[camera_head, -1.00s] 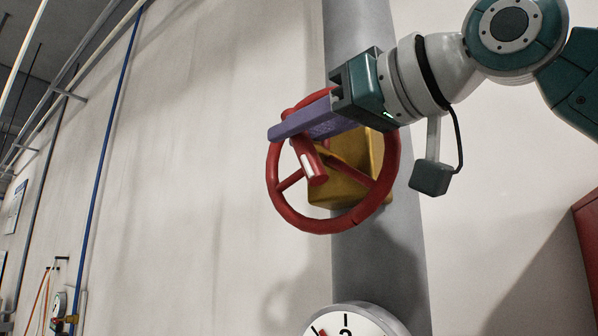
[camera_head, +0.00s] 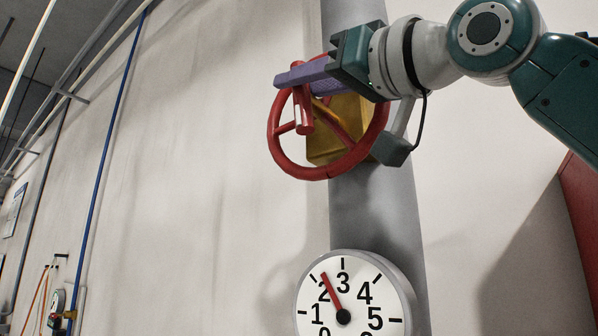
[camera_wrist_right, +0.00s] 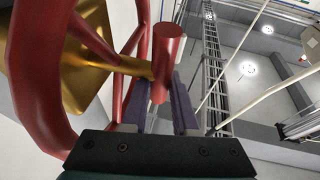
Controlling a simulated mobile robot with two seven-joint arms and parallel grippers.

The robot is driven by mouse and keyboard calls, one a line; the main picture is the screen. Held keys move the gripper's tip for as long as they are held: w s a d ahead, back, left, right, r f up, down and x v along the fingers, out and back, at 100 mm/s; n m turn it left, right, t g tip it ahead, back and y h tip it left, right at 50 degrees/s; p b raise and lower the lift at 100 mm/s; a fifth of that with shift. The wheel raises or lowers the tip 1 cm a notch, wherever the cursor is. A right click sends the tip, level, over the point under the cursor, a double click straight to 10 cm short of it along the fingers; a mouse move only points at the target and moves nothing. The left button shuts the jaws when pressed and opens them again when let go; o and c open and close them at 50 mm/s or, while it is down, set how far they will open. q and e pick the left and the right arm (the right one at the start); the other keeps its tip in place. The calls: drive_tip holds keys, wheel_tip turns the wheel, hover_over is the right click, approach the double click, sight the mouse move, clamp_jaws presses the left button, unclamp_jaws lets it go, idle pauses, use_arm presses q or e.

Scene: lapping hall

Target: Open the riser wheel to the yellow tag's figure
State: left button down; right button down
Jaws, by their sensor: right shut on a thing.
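The red riser wheel (camera_head: 298,172) is a spoked handwheel on a yellow-gold valve body (camera_head: 324,150), mounted on a thick grey pipe. A red handle peg with a white strip (camera_head: 303,112) stands out from its left side. My right gripper (camera_head: 296,76) has its purple fingers shut on the peg; in the right wrist view the peg (camera_wrist_right: 167,65) sits between the fingers. A round white gauge (camera_head: 360,294) below has a red needle (camera_head: 333,294) pointing slightly past the 2 mark, towards 3. The gauge's lower part is cut off. No yellow tag shows. My left gripper is out of view.
The grey pipe (camera_head: 375,215) runs vertically behind the wheel. A blue pipe (camera_head: 105,150) and grey conduits run up the wall at left. A red cabinet (camera_head: 582,215) stands at the right edge. The wall left of the wheel is bare.

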drive_tip(key=t+b, duration=0.1)
drive_tip(key=b, duration=0.1)
drive_tip(key=m+t+y+b, duration=0.1)
drive_tip(key=b, duration=0.1)
drive_tip(key=shift+s+d+f+y+b, duration=0.1)
drive_tip(key=shift+f+y+b, duration=0.2)
drive_tip(key=shift+f, duration=0.1)
drive_tip(key=shift+d+r+m+t+b, duration=0.1)
drive_tip(key=shift+r+m+t+b, duration=0.05)
drive_tip(key=shift+t+b, duration=0.4)
drive_tip(key=shift+d+r+m+t+b, duration=0.1)
drive_tip(key=shift+m+t+b, duration=0.05)
drive_tip(key=shift+t+b, duration=0.35)
drive_tip(key=c, duration=1)
unclamp_jaws()
drive_tip(key=shift+s, duration=0.1)
